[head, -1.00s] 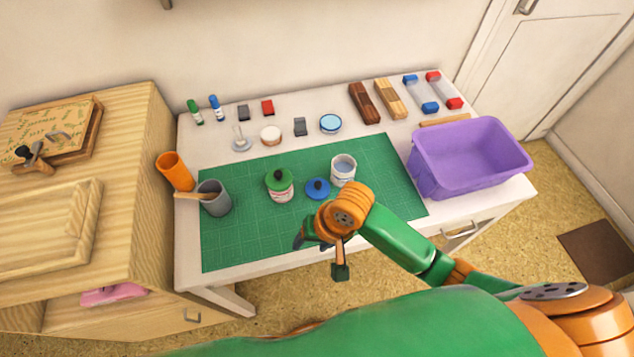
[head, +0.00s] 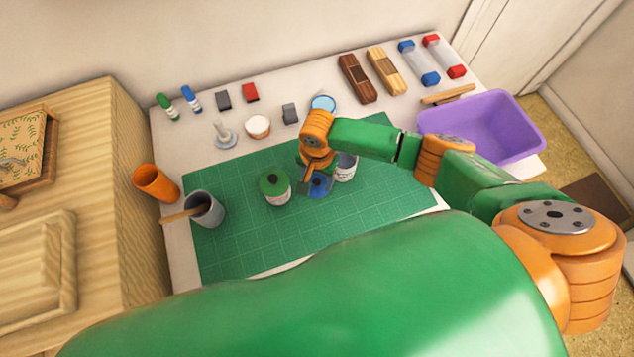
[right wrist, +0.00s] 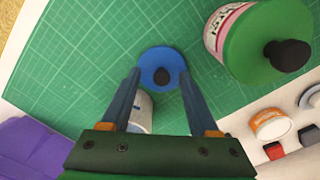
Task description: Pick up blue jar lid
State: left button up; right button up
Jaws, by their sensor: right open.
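The blue jar lid (head: 320,186), a flat disc with a dark knob, lies on the green cutting mat (head: 228,240). In the right wrist view the lid (right wrist: 158,66) shows just beyond and between the fingertips. My right gripper (right wrist: 160,88) is open and empty, pointing down over the lid. In the head view the right gripper (head: 312,178) partly covers the lid. The open white jar (head: 346,168) stands beside the lid, partly hidden by my arm; it also shows below the lid in the right wrist view (right wrist: 141,112). My left gripper is not in view.
A jar with a green lid (head: 274,187) stands close to the left of the blue lid. A grey cup (head: 205,210) and an orange cup (head: 155,184) stand at the left. A purple bin (head: 490,130) is at the right. The front of the mat is clear.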

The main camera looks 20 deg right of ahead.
jog(key=shift+w+f, duration=0.2)
jog(key=shift+w, duration=0.15)
jog(key=shift+s+r, duration=0.15)
jog(key=shift+s, duration=0.1)
jog(key=c, duration=0.9)
grip_shut()
jog(key=shift+w, duration=0.1)
